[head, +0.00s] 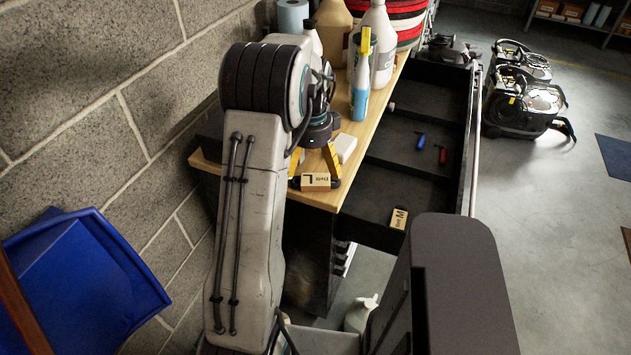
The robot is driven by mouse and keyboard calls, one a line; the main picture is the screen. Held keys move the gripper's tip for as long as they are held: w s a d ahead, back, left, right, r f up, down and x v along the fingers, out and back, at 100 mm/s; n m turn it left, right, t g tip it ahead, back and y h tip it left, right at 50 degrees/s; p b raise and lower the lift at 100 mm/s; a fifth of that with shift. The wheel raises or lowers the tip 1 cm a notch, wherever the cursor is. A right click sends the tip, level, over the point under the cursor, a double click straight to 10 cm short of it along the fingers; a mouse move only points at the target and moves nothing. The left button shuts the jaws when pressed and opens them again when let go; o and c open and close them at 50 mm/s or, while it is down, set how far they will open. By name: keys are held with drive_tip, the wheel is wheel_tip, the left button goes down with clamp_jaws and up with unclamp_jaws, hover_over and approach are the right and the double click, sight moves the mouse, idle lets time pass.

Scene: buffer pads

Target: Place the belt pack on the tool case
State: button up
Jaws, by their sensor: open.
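A small tan pack marked L (316,180) lies on the near end of the wooden bench top. My gripper (315,173) is just above it, with its yellow fingers apart, one toward each end of the pack; whether they touch it I cannot tell. A second tan pack, marked M (399,219), lies in the open black drawer at its near end. I cannot tell for sure which thing is the tool case. My arm hides part of the bench and the wall behind it.
A white block (345,147) sits beside my gripper. A spray bottle (361,85) and several other bottles stand farther back. The open drawer (420,185) holds a blue (421,141) and a red item. Black machines with cables (523,100) stand on the floor at right.

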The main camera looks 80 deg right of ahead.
sight(316, 182)
drive_tip(key=f, duration=0.1)
drive_tip(key=f+p, duration=0.1)
drive_tip(key=f, duration=0.1)
drive_tip(key=s+f, duration=0.1)
drive_tip(key=f, duration=0.1)
drive_tip(key=shift+w+f, duration=0.1)
drive_tip(key=shift+f, duration=0.5)
drive_tip(key=shift+c, duration=0.5)
drive_tip(key=c, duration=1.2)
drive_tip(key=shift+r, duration=0.15)
drive_tip(key=shift+c, duration=0.2)
